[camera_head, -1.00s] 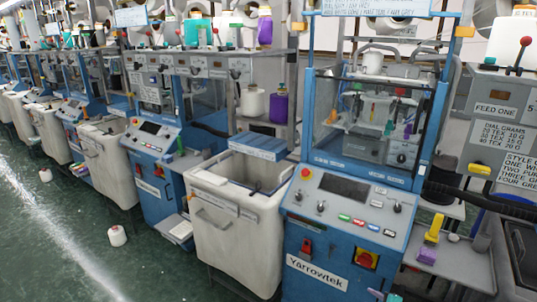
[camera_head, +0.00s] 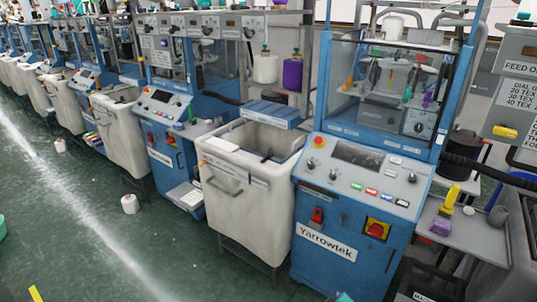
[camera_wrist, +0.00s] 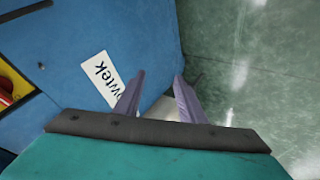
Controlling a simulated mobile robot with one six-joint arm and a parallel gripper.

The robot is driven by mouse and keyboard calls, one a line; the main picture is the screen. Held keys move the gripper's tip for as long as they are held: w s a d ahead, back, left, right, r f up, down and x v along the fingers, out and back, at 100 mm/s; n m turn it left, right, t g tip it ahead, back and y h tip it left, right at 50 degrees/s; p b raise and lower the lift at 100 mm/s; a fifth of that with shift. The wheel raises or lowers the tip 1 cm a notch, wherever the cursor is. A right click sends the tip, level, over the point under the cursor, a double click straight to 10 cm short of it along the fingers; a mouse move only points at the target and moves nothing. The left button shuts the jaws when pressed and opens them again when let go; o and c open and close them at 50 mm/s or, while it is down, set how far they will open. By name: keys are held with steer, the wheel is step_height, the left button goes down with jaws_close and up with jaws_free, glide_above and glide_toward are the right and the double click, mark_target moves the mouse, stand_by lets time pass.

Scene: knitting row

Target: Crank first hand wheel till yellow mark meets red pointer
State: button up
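I cannot make out a hand wheel, a yellow mark or a red pointer in either view. The nearest machine (camera_head: 345,240) is a blue cabinet labelled Yarrowtek, with a sloping grey control panel (camera_head: 365,178). Its front has a red switch (camera_head: 317,216) and a red knob on a yellow plate (camera_head: 377,229). My gripper (camera_wrist: 158,78) shows in the wrist view, its two purple fingers apart with nothing between them. It is near the blue cabinet front and its white label (camera_wrist: 99,78), with floor to the right.
A white bin (camera_head: 240,200) stands left of the nearest machine. More machines and bins recede leftward along the row. A grey side shelf (camera_head: 475,232) with a yellow and purple tool (camera_head: 445,211) is at right. A white cone (camera_head: 130,204) lies on the otherwise open green floor (camera_head: 100,250).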

steer(key=s+a+f+m+g+h, duration=0.15)
steer(key=s+f+m+g, duration=0.35)
steer(key=s, duration=0.6)
steer(key=s+a+m+g+y, duration=0.1)
steer(key=s+a+g, duration=0.3)
steer(key=s, duration=0.7)
steer(key=s+a+m+g+y, duration=0.1)
steer(key=s+a+g, duration=0.3)
steer(key=s, duration=0.8)
steer(key=shift+g+y+b, duration=0.45)
steer(key=shift+g+y, duration=0.35)
steer(key=shift+y, duration=0.05)
steer(key=shift+r+m, duration=0.1)
steer(key=shift+m, duration=0.2)
